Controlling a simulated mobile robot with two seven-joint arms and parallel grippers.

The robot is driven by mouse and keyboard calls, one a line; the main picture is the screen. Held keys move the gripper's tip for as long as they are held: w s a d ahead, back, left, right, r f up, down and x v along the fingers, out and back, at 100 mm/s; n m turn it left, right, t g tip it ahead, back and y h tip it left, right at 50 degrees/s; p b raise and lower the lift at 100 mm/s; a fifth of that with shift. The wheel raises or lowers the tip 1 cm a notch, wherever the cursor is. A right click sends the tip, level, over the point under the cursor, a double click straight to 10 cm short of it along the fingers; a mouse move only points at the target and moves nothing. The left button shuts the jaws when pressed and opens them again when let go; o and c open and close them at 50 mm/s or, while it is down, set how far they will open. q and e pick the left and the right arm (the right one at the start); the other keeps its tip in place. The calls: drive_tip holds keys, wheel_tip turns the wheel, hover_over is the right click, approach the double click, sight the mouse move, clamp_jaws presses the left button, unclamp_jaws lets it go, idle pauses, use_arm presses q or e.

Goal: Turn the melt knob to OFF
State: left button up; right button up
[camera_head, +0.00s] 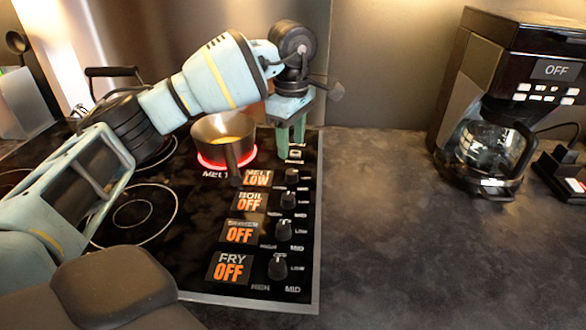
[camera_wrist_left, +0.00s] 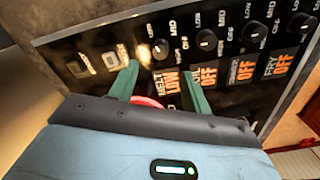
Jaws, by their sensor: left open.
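The melt knob (camera_head: 291,176) is a small black dial at the far end of the knob row on the stove. Its orange display (camera_head: 257,178) reads MELT LOW. My left gripper (camera_head: 291,147) has green fingers and is open above the panel, just beyond the melt knob. In the left wrist view the fingers (camera_wrist_left: 160,66) are spread apart, with the melt knob (camera_wrist_left: 160,46) a little past their tips and in line with the gap. The knob appears ungripped. My right gripper is not in view.
A pot (camera_head: 225,137) with yellow contents sits on a red-glowing burner beside the gripper. The other knobs, such as the boil knob (camera_head: 288,200), line up nearer; their displays read OFF. A coffee maker (camera_head: 490,105) stands right. The counter (camera_head: 390,230) between is clear.

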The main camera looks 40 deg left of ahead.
sight(292, 171)
use_arm(q)
drive_tip(key=shift+f, duration=3.9)
drive_tip(key=shift+c, duration=0.2)
drive_tip(key=c, duration=0.9)
